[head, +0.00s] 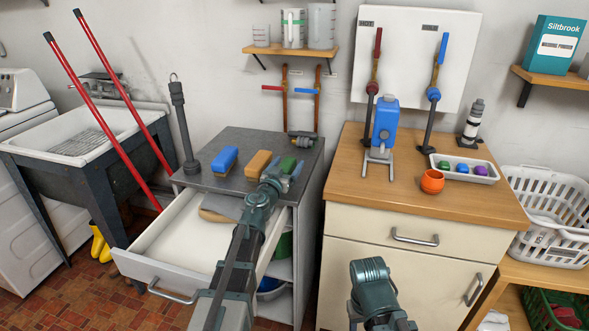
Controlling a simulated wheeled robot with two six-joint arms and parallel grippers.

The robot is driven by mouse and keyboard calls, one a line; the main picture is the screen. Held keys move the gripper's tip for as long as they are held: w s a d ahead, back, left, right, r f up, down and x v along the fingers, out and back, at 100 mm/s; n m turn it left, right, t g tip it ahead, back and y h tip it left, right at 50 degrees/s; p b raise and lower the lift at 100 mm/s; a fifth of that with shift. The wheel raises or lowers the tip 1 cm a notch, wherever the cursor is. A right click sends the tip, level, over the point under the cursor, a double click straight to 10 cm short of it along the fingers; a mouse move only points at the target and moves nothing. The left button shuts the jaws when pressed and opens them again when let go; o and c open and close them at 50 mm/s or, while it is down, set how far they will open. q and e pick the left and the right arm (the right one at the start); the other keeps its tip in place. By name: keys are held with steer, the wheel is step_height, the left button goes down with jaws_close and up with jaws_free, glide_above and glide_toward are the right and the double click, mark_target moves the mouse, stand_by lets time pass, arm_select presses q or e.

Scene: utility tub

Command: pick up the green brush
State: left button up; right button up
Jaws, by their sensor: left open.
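The green brush (288,163) lies on the grey counter top (225,141), at the right end of a row of brushes. My left gripper (284,171) reaches over the counter with its open jaws at the green brush and hides part of it. I cannot tell whether the fingers touch it. A tan brush (258,164) lies just left of it, and a blue brush (224,159) lies further left. My right arm shows at the bottom, before the wooden cabinet; its fingers cannot be made out.
An open drawer (160,271) juts out below the counter, under my left arm. A dark valve fitting (303,139) sits behind the brushes. Red poles (104,118) lean at left.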

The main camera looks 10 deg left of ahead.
arm_select(q)
steer(key=shift+w, duration=0.25)
steer(key=shift+s+a, duration=0.1)
steer(key=shift+s, duration=0.05)
steer(key=shift+c, duration=0.3)
jaws_close()
